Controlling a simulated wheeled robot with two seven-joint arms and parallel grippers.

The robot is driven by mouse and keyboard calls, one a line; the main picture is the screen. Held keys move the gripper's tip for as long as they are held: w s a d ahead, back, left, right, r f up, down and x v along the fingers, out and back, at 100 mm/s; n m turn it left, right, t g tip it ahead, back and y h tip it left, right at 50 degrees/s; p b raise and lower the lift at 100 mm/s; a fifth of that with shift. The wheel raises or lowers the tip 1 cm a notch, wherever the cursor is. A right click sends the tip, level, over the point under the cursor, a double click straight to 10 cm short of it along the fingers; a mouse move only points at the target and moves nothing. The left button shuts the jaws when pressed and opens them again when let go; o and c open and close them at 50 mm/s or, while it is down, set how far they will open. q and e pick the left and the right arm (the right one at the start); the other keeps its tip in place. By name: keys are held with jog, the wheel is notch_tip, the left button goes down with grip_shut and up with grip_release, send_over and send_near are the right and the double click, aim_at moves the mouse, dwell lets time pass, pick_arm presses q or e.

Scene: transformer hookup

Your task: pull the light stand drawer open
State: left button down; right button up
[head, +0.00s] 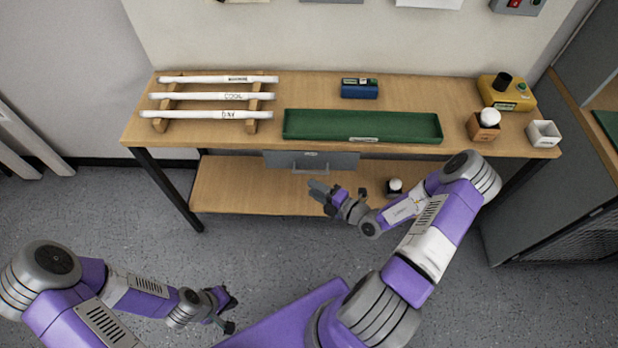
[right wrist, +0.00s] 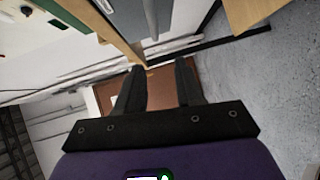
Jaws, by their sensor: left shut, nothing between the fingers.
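The grey drawer (head: 345,159) hangs under the front edge of the workbench, with a bar handle (head: 310,170) on its front. It looks closed. In the right wrist view, a grey part (right wrist: 150,18), apparently the handle, shows at the top, beyond the fingertips. My right gripper (head: 318,192) is in front of and just below the handle, apart from it. Its fingers (right wrist: 160,72) are spread with nothing between them. My left gripper (head: 234,312) is shut and empty, low over the floor at the lower left.
The wooden workbench (head: 415,95) carries a rack of white tubes (head: 215,96), a green tray (head: 360,124), a blue box (head: 359,88) and a yellow box (head: 507,92). A lower shelf (head: 240,190) holds a small lamp (head: 395,185). A grey cabinet (head: 540,200) stands at right.

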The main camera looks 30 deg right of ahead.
aim_at(309, 172)
jog(key=w+b, duration=0.1)
jog(key=w, duration=0.1)
jog(key=w+d+f+m+h, duration=0.1)
jog(key=w, duration=0.2)
jog(key=w+m+t+h+b, duration=0.1)
jog(key=w, duration=0.1)
jog(key=shift+w+d+f+b, duration=0.2)
jog(key=shift+w+d+b, duration=0.1)
jog(key=shift+w, duration=0.05)
grip_shut()
